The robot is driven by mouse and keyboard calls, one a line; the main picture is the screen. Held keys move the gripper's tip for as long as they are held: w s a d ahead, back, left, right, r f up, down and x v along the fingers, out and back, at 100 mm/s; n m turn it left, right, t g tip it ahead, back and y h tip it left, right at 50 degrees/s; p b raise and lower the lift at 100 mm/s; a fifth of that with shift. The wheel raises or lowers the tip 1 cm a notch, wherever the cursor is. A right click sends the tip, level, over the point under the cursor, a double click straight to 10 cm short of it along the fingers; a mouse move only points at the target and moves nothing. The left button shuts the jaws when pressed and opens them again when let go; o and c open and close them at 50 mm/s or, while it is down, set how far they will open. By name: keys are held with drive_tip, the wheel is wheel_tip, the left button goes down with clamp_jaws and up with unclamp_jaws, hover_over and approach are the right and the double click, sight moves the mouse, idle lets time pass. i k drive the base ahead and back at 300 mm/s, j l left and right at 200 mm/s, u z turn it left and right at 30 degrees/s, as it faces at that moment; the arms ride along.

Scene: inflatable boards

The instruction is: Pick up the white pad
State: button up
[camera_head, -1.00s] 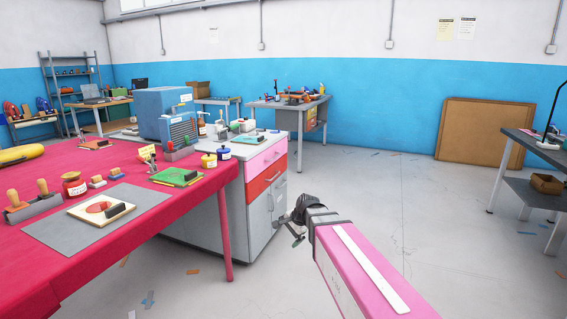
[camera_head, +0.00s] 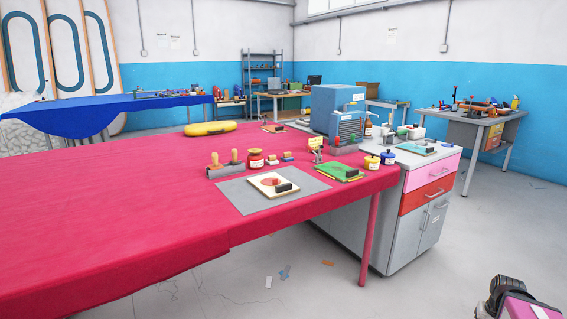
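A whitish, cream-coloured square pad (camera_head: 262,186) with a red round patch lies flat on a grey mat (camera_head: 234,198) on the red-covered table. A black block (camera_head: 284,188) rests on the pad's right side and hides part of it. My gripper (camera_head: 500,291) is at the bottom right corner, low over the floor, well apart from the table and the pad. It is dark and partly cut off, and its fingers cannot be made out.
The red table (camera_head: 110,205) fills the left and middle. A grey cabinet (camera_head: 402,232) adjoins the table.

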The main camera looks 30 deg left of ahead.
sight(272, 161)
drive_tip(key=u, duration=0.45)
drive_tip(key=k+u, duration=0.1)
drive_tip(key=u, duration=0.3)
drive_tip(key=k+u, duration=0.1)
drive_tip(key=u, duration=0.75)
drive_tip(key=z, duration=0.25)
drive_tip(key=j+z, duration=0.4)
drive_tip(key=k+j+z, duration=0.1)
drive_tip(key=j+z, duration=0.3)
